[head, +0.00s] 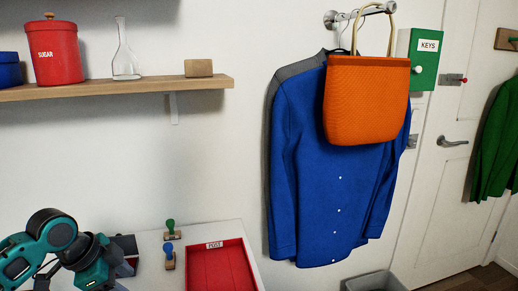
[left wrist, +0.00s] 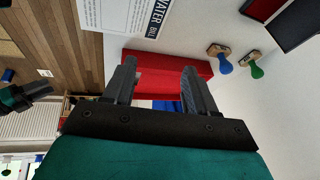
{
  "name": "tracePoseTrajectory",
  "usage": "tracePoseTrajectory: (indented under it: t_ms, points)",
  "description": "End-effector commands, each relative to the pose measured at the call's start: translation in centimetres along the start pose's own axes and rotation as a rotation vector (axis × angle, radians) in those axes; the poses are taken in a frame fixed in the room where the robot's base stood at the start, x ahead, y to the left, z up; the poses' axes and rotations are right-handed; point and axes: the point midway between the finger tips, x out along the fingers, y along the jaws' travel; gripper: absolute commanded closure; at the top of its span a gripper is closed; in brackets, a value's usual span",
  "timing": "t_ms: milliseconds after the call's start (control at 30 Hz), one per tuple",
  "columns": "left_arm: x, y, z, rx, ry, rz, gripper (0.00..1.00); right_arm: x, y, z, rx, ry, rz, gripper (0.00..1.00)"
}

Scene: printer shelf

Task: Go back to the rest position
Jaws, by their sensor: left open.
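My left arm comes in at the lower left of the head view, over the left part of the white desk (head: 205,236). Its fingertips cannot be made out there. In the left wrist view my left gripper (left wrist: 158,82) has its two dark fingers spread apart with nothing held between them. The red tray (left wrist: 170,62) shows beyond the fingers, apart from them as far as I can tell. It also shows in the head view, labelled POST (head: 225,265).
A green stamp (head: 170,231) and a blue stamp (head: 169,257) stand left of the tray. A WATER BILL paper (left wrist: 125,20) shows in the wrist view. A shelf (head: 120,88) holds a red sugar tin (head: 54,55) and a flask (head: 125,60). A blue shirt (head: 335,190) and orange bag (head: 365,100) hang right.

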Motion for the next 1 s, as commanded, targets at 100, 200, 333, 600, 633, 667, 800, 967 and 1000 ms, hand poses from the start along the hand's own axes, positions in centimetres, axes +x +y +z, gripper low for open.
tracePoseTrajectory:
  t_ms: [100,200,333,600,633,667,800,967,1000]
  points:
    - [2.9,4.0,-0.8,-0.025,-0.006,0.024,0.44,0.1,0.0,-0.2,-0.001,0.005,0.000,0.53]
    - [4.7,7.3,-1.3,-0.064,-0.010,0.030,0.44,0.4,0.2,-0.8,-0.003,0.017,0.002,0.53]
    - [6.5,12.3,-1.9,-0.155,-0.008,0.027,0.44,0.4,0.2,-1.1,-0.004,0.024,0.003,0.53]
    - [6.6,21.3,-0.7,-0.504,-0.034,-0.043,0.44,0.3,0.2,-0.8,-0.003,0.017,0.002,0.53]
    - [6.3,22.0,-0.3,-0.546,-0.042,-0.055,0.44,0.3,0.2,-0.8,-0.002,0.017,0.002,0.53]
    - [6.1,22.7,0.0,-0.588,-0.051,-0.066,0.44,0.3,0.2,-0.8,-0.002,0.016,0.002,0.53]
    - [4.7,25.1,2.0,-0.767,-0.097,-0.121,0.44,0.2,0.1,-0.6,-0.002,0.012,0.002,0.53]
    - [2.7,27.5,4.6,-0.954,-0.167,-0.190,0.44,0.2,0.1,-0.5,-0.002,0.012,0.002,0.53]
    - [2.1,28.1,5.2,-0.999,-0.186,-0.210,0.44,0.2,0.1,-0.5,-0.002,0.011,0.002,0.53]
